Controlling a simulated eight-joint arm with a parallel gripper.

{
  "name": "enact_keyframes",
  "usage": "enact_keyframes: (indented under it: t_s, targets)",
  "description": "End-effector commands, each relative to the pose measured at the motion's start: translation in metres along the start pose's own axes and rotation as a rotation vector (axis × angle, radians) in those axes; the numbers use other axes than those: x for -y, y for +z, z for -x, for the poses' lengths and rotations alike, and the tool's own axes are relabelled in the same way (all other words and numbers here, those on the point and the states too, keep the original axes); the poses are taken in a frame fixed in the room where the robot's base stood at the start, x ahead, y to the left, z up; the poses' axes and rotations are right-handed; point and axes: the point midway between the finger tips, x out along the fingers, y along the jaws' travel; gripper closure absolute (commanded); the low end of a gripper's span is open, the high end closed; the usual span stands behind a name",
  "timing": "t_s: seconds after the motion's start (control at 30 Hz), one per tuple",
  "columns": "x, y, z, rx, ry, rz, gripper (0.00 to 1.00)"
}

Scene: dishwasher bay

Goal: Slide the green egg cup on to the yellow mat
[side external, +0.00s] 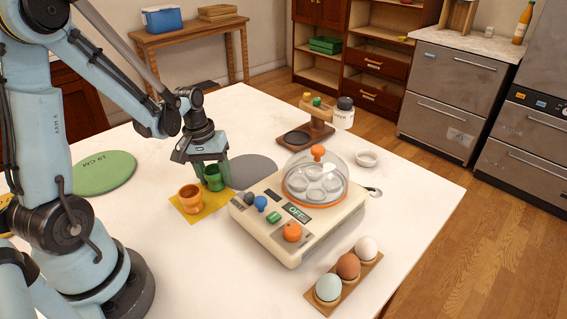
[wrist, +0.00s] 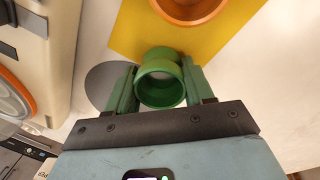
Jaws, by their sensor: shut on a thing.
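The green egg cup (side external: 213,181) stands at the edge of the yellow mat (side external: 214,210), beside the orange egg cup (side external: 190,203) on that mat. My gripper (side external: 212,170) is down around the green cup, shut on it. In the wrist view, the green cup (wrist: 160,86) sits between the two fingers of my gripper (wrist: 160,82), one on each side. Its far part overlaps the edge of the yellow mat (wrist: 215,40) in the picture. I cannot tell how much of its base rests on the mat. The orange cup (wrist: 188,8) is partly cut off by the frame.
A grey round mat (side external: 254,170) lies next to the green cup. A cream egg cooker (side external: 262,228) with a clear dome stands close on the right. A wooden rack with several eggs (side external: 322,303) is at the front. A green round mat (side external: 105,172) lies at the left.

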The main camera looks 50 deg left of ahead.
Motion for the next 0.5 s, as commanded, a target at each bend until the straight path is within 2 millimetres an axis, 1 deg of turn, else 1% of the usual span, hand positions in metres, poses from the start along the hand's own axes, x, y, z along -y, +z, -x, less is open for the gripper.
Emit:
enact_keyframes:
  t_s: [0.2, 0.5]
  targets:
    - [0.0072, 0.0099, 0.0008, 0.001, -0.001, 0.000, 0.79]
    - [0.0084, 0.0116, 0.0009, 0.002, -0.001, 0.000, 0.79]
